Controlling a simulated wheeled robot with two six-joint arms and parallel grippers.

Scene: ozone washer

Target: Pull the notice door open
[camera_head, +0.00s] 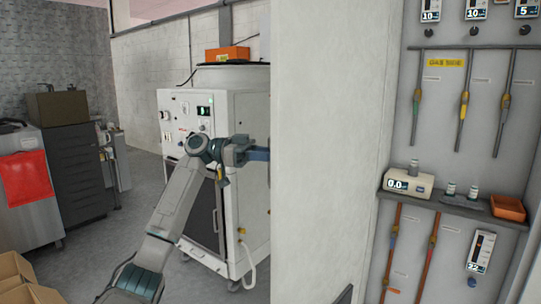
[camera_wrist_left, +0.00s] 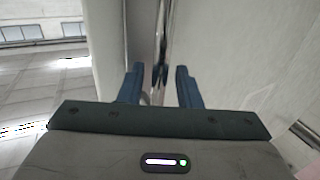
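A large pale panel (camera_head: 325,140) stands upright in the middle of the head view. I see no notice on it, so I cannot tell for sure that it is the notice door. My left gripper (camera_head: 258,154) reaches to the panel's left edge, and its tips are hidden there. In the left wrist view my left gripper (camera_wrist_left: 160,86) has its two blue fingers apart. A narrow upright metallic strip (camera_wrist_left: 161,40) lies along a pale edge between and beyond them. I cannot tell whether the fingers touch it. My right gripper is not in view.
A white cabinet (camera_head: 231,110) with a dark front door and an orange box (camera_head: 228,54) on top stands behind my left arm. Right of the panel is a gas board with a shelf (camera_head: 455,207). Dark drawers (camera_head: 80,170) stand at left. Some floor (camera_head: 110,240) is clear.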

